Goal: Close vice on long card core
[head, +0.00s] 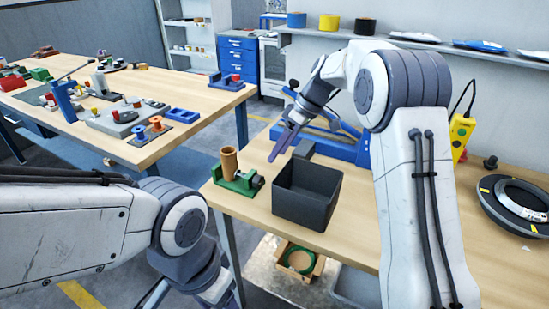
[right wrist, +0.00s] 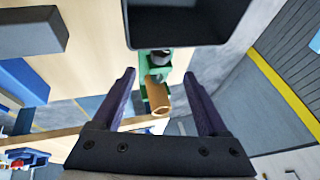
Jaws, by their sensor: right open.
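The brown card core (head: 229,161) stands upright at the green vice (head: 240,184), near the front left edge of the wooden bench. Whether the jaws touch the core is too small to tell. The vice has a dark screw end on its right. My right gripper (head: 282,142) is open and empty, above the bench, to the right of and behind the vice. In the right wrist view, its two dark fingers stand wide apart, with the core (right wrist: 158,96) and the vice (right wrist: 146,72) seen between them at a distance. My left arm shows at lower left, but its fingers are not visible.
A black open bin (head: 308,196) stands right of the vice. A blue device (head: 335,142) lies behind it. A black ring (head: 515,201) lies at the far right. Another table (head: 150,147) with several parts is at left, across a gap.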

